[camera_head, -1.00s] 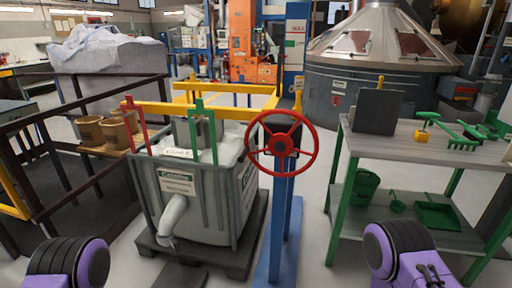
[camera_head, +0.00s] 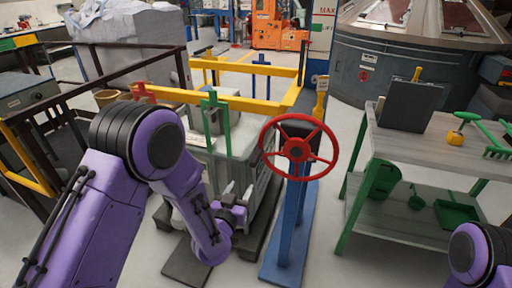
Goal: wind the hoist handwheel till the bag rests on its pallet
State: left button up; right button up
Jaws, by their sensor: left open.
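The red handwheel (camera_head: 299,148) is mounted upright on a blue post (camera_head: 288,222) near the middle of the view. My right gripper is out of view; only part of my right arm shows at the lower right.
A workbench (camera_head: 396,151) with green tools and a dark upright panel (camera_head: 409,106) stands right of the wheel. Dark railings (camera_head: 110,90) run along the left. A large metal vessel (camera_head: 412,70) is behind. Bare floor lies between post and bench.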

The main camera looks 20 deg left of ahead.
aim_at(255, 160)
pick_arm(q)
jog(key=shift+t, duration=0.4)
jog(key=w+r, duration=0.1)
jog(key=w+d+r, duration=0.1)
jog(key=r, duration=0.1)
jog(key=shift+w+r, duration=0.15)
jog(key=shift+w, duration=0.05)
jog(key=w+p, duration=0.2)
jog(key=w, duration=0.6)
jog(key=shift+w+f+p, duration=0.2)
jog(key=shift+p, duration=0.15)
jog(key=shift+w, duration=0.55)
grip_shut()
